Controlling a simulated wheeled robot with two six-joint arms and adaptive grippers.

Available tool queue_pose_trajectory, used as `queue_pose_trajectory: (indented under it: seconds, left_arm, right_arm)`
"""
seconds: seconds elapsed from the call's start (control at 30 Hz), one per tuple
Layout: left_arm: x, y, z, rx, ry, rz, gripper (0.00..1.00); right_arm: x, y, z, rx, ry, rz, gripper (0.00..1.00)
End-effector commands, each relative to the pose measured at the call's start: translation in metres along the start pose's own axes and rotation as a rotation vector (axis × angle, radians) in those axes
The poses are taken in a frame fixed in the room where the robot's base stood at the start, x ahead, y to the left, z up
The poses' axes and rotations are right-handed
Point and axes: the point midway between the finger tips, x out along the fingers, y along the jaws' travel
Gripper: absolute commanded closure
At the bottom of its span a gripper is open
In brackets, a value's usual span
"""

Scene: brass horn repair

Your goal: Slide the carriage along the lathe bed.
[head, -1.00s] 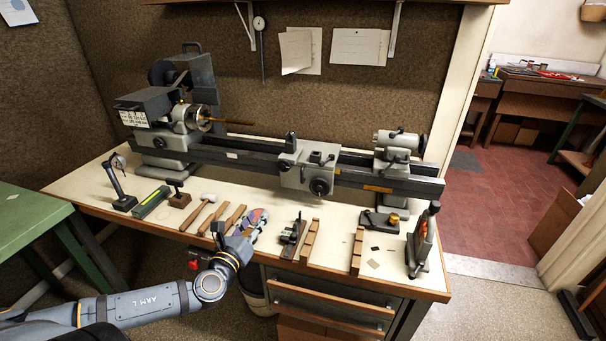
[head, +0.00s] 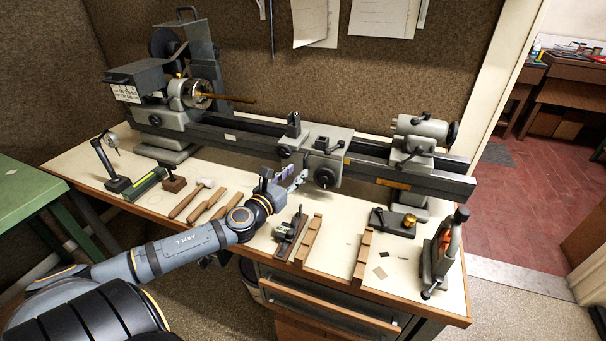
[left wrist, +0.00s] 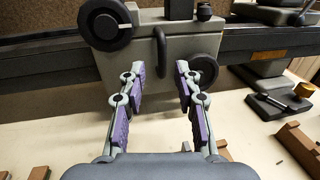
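The grey carriage (head: 335,140) sits partway along the dark lathe bed (head: 250,128), nearer the tailstock than the headstock. My left gripper (head: 300,178) is at its front, left of the lower handwheel (head: 326,178). In the left wrist view the carriage (left wrist: 145,62) fills the upper middle, with a large black wheel (left wrist: 105,25), a smaller knob (left wrist: 203,70) and an upright dark bar handle (left wrist: 161,52). My left gripper (left wrist: 157,78) is open there, its purple-padded fingers on either side of the handle's line, with nothing gripped. Whether the fingertips touch the carriage is unclear. My right gripper is not in view.
The tailstock (head: 425,130) stands at the bed's right end, the headstock (head: 190,92) at its left. Along the bench front lie a mallet (head: 190,198), wooden-handled tools, notched wooden strips (head: 308,240) and a clamp-like tool (head: 442,250). The bed beside the carriage looks clear.

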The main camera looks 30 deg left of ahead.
Motion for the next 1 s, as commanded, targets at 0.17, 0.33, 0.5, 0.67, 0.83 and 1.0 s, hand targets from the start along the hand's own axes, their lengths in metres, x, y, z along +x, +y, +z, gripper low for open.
queue_pose_trajectory:
  seconds: [0.17, 0.33, 0.5, 0.67, 0.83, 1.0]
  left_arm:
    - [0.022, -0.001, 0.007, -0.012, -0.006, -0.001, 0.67]
    - [0.036, -0.001, 0.006, -0.008, -0.003, -0.002, 0.67]
    - [0.043, -0.003, 0.005, -0.004, -0.006, -0.006, 0.67]
    - [0.043, -0.003, 0.004, -0.002, -0.005, -0.007, 0.67]
    - [0.043, -0.003, 0.003, -0.001, -0.005, -0.006, 0.77]
    - [0.043, -0.003, 0.003, -0.001, -0.005, -0.006, 1.00]
  right_arm:
    - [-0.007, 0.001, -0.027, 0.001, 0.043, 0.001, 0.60]
    - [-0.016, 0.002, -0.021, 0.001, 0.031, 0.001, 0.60]
    - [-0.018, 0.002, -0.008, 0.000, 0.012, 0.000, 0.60]
    - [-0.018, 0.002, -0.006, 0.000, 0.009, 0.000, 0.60]
    - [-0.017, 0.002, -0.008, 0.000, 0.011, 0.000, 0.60]
    - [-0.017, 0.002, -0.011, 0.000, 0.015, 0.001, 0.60]
